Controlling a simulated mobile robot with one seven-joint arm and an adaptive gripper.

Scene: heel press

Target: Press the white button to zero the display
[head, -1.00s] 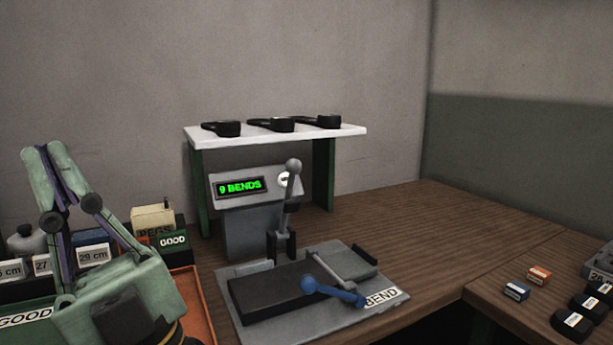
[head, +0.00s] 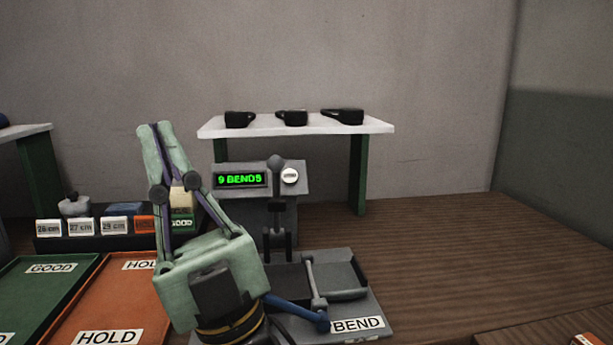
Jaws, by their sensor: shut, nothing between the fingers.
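The white button (head: 290,176) is round and sits on the sloped grey face of the display box (head: 304,182), right of the screen. The green display (head: 240,180) reads "9 BENDS". A grey lever with a dark round knob (head: 275,163) stands upright just left of the button and in front of the box. My gripper (head: 155,128) is pale green, points upward and is shut and empty. It is left of the display box, with its fingertips higher in the picture than the button. The button is in full view.
A bend press (head: 345,262) with a blue handle (head: 300,312) lies before the box. A white shelf (head: 380,127) with black parts stands behind. Green (head: 30,312) and orange (head: 75,318) trays and labelled blocks are at left.

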